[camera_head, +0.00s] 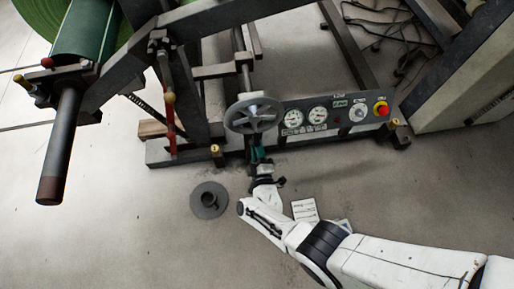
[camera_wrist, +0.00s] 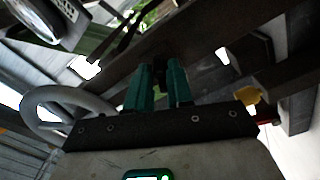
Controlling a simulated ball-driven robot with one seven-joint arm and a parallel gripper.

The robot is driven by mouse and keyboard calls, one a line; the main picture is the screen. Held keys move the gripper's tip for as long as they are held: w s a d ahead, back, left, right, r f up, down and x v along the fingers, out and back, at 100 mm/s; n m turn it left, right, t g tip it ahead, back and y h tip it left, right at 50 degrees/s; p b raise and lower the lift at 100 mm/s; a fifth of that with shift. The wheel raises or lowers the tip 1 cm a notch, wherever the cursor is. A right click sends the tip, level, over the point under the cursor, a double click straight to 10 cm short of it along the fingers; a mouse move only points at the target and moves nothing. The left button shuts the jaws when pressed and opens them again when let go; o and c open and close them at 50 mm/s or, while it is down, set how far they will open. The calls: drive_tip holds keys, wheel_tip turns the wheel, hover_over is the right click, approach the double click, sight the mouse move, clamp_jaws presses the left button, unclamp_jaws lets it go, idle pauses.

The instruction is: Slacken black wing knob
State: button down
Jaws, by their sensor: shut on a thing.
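My gripper (camera_head: 258,156) reaches the front of the machine frame, just below the grey handwheel. In the wrist view its two teal fingers (camera_wrist: 159,72) point away from me, close together, with a dark piece between their tips. This dark piece looks like the black wing knob (camera_wrist: 160,66), held between the fingers against the dark frame bar. Its wings and its stem are hidden by the fingers and the shade. In the head view the knob is hidden behind the gripper and the handwheel.
The handwheel (camera_head: 254,113) stands close above my gripper. A panel (camera_head: 335,117) with gauges and a red button (camera_head: 381,108) is at the right. A red lever (camera_head: 171,125) stands left. A grey flanged piece (camera_head: 209,200) and papers (camera_head: 305,209) lie on the open floor.

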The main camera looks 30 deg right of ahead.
drive_tip(key=shift+f+n, duration=0.1)
drive_tip(key=shift+n, duration=0.2)
drive_tip(key=shift+s, duration=0.1)
drive_tip(key=c, duration=1.1)
unclamp_jaws()
drive_tip(key=p+v, duration=0.3)
drive_tip(key=v, duration=0.7)
drive_tip(key=shift+s+p, duration=0.35)
drive_tip(key=shift+a, duration=0.15)
